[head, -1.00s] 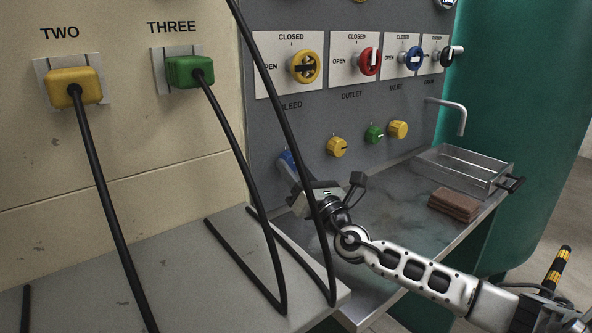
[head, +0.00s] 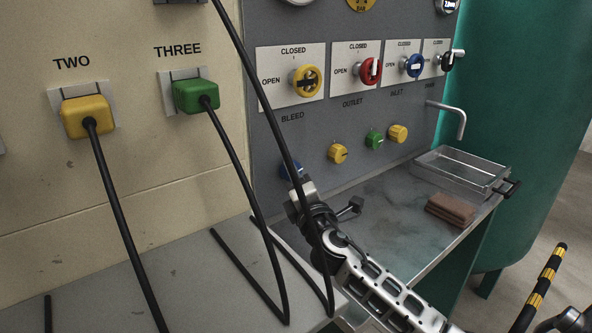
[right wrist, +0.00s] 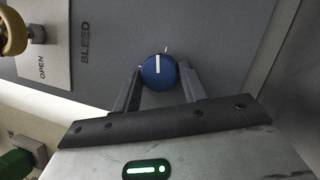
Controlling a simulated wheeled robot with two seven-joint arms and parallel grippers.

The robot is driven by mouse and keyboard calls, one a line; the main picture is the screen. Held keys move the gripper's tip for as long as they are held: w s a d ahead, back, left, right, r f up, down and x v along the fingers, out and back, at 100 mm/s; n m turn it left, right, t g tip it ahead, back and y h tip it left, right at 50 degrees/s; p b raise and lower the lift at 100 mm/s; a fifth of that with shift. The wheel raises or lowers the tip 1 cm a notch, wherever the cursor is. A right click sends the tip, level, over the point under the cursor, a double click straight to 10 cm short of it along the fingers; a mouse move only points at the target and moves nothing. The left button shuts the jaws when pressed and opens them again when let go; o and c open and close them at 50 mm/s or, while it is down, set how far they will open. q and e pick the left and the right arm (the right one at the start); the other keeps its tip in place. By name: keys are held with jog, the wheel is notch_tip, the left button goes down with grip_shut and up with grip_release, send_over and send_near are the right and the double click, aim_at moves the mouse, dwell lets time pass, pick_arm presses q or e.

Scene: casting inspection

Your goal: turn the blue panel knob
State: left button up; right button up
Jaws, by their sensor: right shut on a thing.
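The blue panel knob (right wrist: 158,72) is round with a white pointer line, which runs nearly upright in the right wrist view. My right gripper (right wrist: 160,80) has one finger on each side of it and is shut on it. In the head view the blue knob (head: 290,169) sits low on the grey panel, partly hidden by a black cable and by my right gripper (head: 292,180). My left gripper is not in view.
Yellow (head: 338,153) and green (head: 374,139) knobs sit farther right on the panel, below several valve handles. A black cable (head: 262,95) hangs in front of the panel near my right wrist.

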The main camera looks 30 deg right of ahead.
pick_arm(q)
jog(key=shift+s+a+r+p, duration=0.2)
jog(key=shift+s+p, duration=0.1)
jog(key=shift+p, duration=0.55)
pick_arm(e)
jog(key=shift+r+m+g+h, duration=0.15)
jog(key=shift+m+g+h, duration=0.25)
jog(key=shift+m, duration=1)
jog(key=o, duration=1)
